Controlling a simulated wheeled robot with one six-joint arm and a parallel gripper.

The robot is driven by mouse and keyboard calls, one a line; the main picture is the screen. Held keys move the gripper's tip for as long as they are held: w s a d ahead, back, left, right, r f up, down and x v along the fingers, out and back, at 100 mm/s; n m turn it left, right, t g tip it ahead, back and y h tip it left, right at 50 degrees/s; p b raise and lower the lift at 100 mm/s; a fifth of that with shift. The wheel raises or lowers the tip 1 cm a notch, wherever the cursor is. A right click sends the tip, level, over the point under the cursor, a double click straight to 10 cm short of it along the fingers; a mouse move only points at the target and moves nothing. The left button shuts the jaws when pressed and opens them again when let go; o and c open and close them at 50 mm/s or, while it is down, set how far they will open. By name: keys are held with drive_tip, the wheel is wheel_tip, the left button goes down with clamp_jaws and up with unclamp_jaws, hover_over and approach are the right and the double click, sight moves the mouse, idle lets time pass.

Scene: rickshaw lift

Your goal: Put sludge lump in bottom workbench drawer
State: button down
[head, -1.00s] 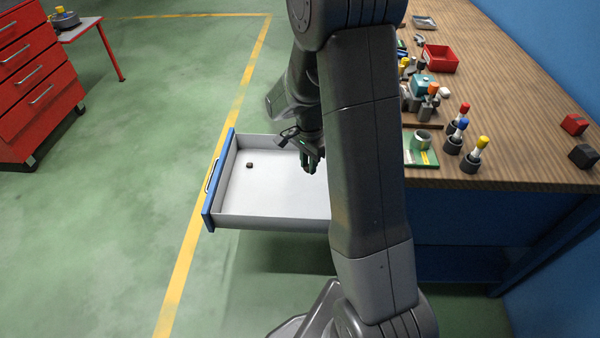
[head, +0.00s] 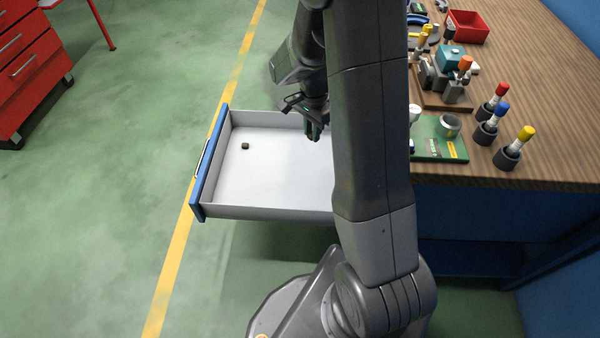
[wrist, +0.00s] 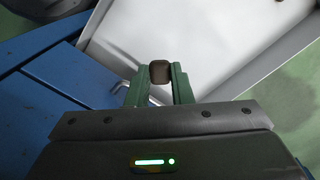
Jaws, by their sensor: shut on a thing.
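In the head view my gripper (head: 314,132) points down over the back right part of an open drawer (head: 265,211), which has a blue front and grey walls. My arm hides the held lump and the drawer's inner end there. A second small dark lump (head: 245,146) lies on the drawer floor, near the blue front and apart from my gripper.
The workbench (head: 560,120) is at the right, with several colour-capped tools, a green tray (head: 455,150) and a red bin (head: 468,27). A red cabinet (head: 30,70) stands far left. The green floor left of the drawer is clear.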

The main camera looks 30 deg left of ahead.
drive_tip(key=b, duration=1.5)
approach(310, 189)
wheel_tip(310, 189, down, 6)
drive_tip(key=b, duration=0.4)
drive_tip(key=shift+s+f, duration=0.1)
drive_tip(key=shift+f, duration=0.15)
drive_tip(key=shift+f+b, duration=0.2)
drive_tip(key=shift+b, duration=0.1)
drive_tip(key=c, duration=1.3)
unclamp_jaws()
drive_tip(key=shift+r, duration=0.1)
wheel_tip(310, 189, up, 12)
drive_tip(key=p, duration=0.4)
drive_tip(key=shift+r+p, duration=0.15)
drive_tip(key=shift+p, duration=0.2)
